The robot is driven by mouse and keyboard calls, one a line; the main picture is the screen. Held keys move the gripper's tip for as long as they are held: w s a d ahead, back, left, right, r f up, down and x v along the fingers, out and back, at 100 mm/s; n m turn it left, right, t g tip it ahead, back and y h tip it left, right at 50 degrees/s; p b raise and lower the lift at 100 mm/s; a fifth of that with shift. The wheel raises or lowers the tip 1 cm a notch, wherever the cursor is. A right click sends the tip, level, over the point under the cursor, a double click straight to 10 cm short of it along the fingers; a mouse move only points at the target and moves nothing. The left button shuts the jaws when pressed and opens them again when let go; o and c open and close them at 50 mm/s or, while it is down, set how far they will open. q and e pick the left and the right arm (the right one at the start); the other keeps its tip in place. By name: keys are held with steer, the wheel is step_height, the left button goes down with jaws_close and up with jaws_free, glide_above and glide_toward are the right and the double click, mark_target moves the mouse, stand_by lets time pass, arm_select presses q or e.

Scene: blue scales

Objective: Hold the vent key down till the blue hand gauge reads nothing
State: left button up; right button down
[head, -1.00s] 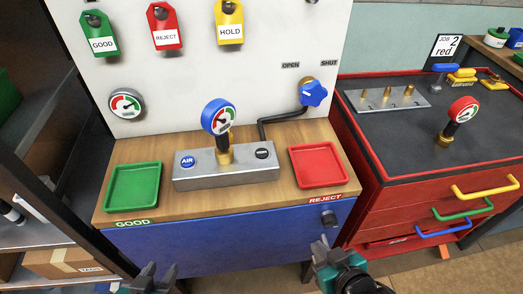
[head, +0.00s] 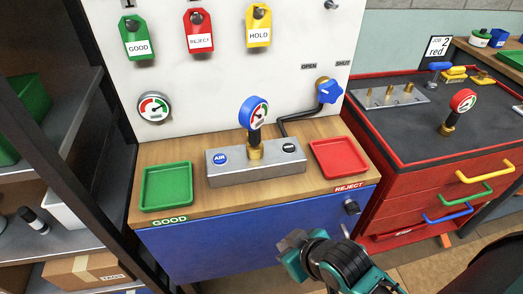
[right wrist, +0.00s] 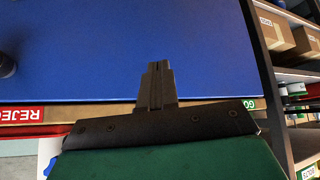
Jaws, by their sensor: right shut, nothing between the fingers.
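The blue hand gauge (head: 253,112) stands upright in a brass fitting on the grey metal block (head: 255,175). Its dial shows green and red zones; the needle is too small to read surely. A dark round key (head: 289,147), its lettering too small to read, sits on the block's right end, and a blue AIR key (head: 220,159) on its left end. My right gripper (head: 290,248) is low in front of the blue bench front, apart from the keys. In the right wrist view its fingers (right wrist: 158,85) are shut and empty. My left gripper is out of view.
A green tray (head: 167,187) and a red tray (head: 339,157) flank the block on the wooden top. A black hose runs behind it to a blue valve knob (head: 329,91). A dark shelf rack (head: 85,120) stands left, a red cabinet (head: 430,185) right.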

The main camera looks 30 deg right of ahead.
steer(key=w+r+n+y, duration=0.2)
steer(key=w+r+n, duration=0.7)
steer(key=n, duration=0.7)
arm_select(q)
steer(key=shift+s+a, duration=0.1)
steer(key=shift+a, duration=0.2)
arm_select(e)
steer(key=w+d+r+n+t, duration=0.1)
steer(key=w+d+r+n, duration=0.8)
steer(key=d+r+n, duration=0.2)
step_height(320, 180, up, 2)
steer(key=shift+r+n, duration=0.2)
steer(key=shift+n, duration=0.7)
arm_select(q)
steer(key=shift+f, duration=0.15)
arm_select(e)
steer(key=shift+w+f, duration=0.1)
steer(key=shift+f, duration=0.05)
